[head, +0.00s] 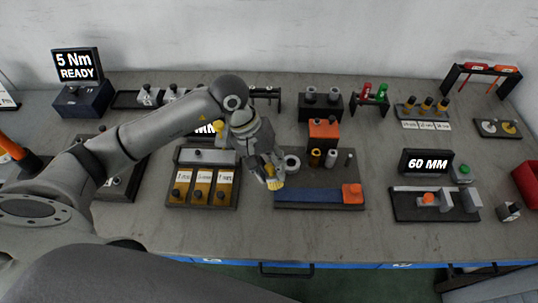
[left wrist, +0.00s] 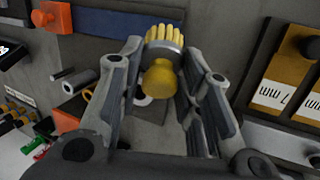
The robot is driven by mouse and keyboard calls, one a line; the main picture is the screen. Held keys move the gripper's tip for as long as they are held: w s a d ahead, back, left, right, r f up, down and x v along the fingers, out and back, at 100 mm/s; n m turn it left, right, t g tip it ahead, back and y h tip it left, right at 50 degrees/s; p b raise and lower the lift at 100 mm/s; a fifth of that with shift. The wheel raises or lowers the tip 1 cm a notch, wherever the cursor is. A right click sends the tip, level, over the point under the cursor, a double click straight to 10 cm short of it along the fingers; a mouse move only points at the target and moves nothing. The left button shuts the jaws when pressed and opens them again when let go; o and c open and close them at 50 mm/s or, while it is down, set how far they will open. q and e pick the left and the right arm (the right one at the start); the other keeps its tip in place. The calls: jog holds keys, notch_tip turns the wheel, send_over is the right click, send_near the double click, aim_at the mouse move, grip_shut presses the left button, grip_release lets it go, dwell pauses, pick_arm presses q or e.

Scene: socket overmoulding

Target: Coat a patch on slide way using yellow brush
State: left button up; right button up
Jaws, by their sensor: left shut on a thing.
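My left gripper (head: 266,172) is shut on the yellow brush (head: 276,183). In the left wrist view the brush (left wrist: 160,78) sits between the fingers, with its rounded yellow knob toward the palm, a grey collar and yellow bristles pointing away. What looks like the slide way (head: 318,195) is a flat dark-blue strip on a dark base, with an orange block (head: 352,193) at its right end. The bristles are over or near the strip's left end; I cannot tell whether they touch. The strip also shows in the left wrist view (left wrist: 112,24). No patch can be made out.
Left of the strip is a tray (head: 203,204) with several labelled gauge blocks. Behind the strip stand an orange block (head: 323,128), small cylinders and a grey ring (head: 292,163). A "60 MM" display (head: 427,163) and a fixture (head: 437,203) are at the right. The front bench strip is clear.

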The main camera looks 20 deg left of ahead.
aim_at(270, 165)
pick_arm(q)
notch_tip(270, 165, up, 3)
jog(key=shift+a+f+p, duration=0.1)
jog(key=shift+f+p, duration=0.1)
jog(key=shift+p, duration=0.15)
jog(key=shift+r, duration=0.95)
pick_arm(e)
jog(key=shift+s+d+r, duration=0.2)
jog(key=shift+s+r, duration=0.45)
jog(key=shift+r, duration=0.05)
jog(key=shift+a, duration=0.25)
pick_arm(q)
jog(key=shift+f+b, duration=0.5)
jog(key=shift+b, duration=0.25)
pick_arm(e)
jog(key=shift+f, duration=0.9)
